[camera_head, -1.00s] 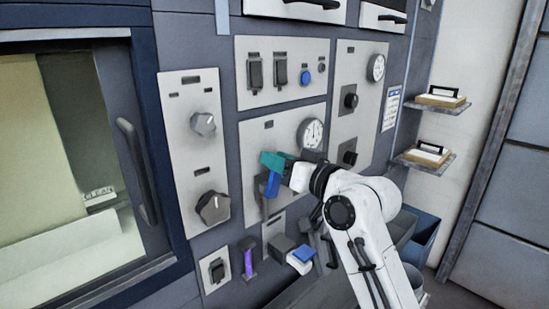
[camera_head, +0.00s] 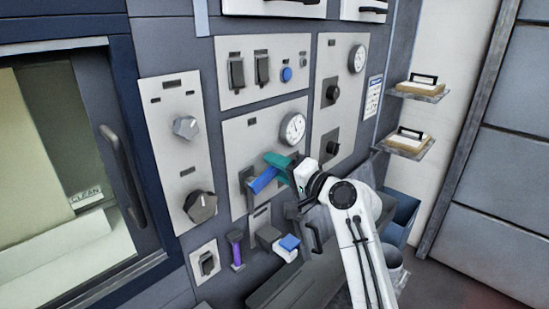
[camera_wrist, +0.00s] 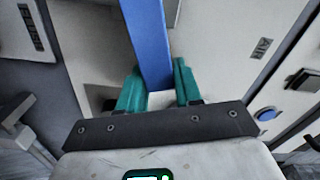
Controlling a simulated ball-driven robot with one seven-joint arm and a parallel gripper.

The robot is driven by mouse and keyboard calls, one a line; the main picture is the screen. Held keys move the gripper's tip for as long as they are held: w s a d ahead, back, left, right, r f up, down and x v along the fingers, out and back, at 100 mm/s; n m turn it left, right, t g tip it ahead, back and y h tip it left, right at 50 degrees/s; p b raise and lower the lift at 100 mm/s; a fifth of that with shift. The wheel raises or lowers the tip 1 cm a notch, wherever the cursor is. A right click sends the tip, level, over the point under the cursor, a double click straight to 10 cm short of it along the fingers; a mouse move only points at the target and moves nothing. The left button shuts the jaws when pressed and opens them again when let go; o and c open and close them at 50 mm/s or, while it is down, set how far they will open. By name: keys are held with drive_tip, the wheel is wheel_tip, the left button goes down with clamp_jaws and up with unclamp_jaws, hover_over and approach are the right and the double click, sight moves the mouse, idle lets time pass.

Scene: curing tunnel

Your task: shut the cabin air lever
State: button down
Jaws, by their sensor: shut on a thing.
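The cabin air lever shows as a blue handle (camera_head: 263,179) on the grey panel below a round gauge. Its handle slants up to the right from a dark mount at the panel's left. My gripper (camera_head: 279,167) has teal fingers and is at the handle's outer end. In the wrist view the blue handle (camera_wrist: 148,40) runs between the two teal fingers of my gripper (camera_wrist: 158,88), and they are shut on it. The fingers hide part of the handle in the head view, and the lever's label is not readable.
A round gauge (camera_head: 292,128) sits just above my gripper. A purple-handled lever (camera_head: 236,250) and a small blue-topped handle (camera_head: 289,243) are below. Shelves with boxes (camera_head: 405,143) stand at right.

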drive_tip(key=shift+w+d+f+m+p, duration=0.1)
drive_tip(key=shift+f+m+p, duration=0.25)
drive_tip(key=shift+f+m, duration=0.45)
drive_tip(key=shift+w+d+f+m+p, duration=0.1)
drive_tip(key=shift+f+m+p, duration=0.25)
drive_tip(key=shift+m, duration=0.75)
drive_tip(key=shift+f, duration=0.15)
drive_tip(key=c, duration=0.8)
unclamp_jaws()
drive_tip(key=shift+c, duration=0.2)
drive_tip(key=b+v, duration=0.2)
drive_tip(key=v, duration=0.8)
drive_tip(key=shift+s+d, duration=0.3)
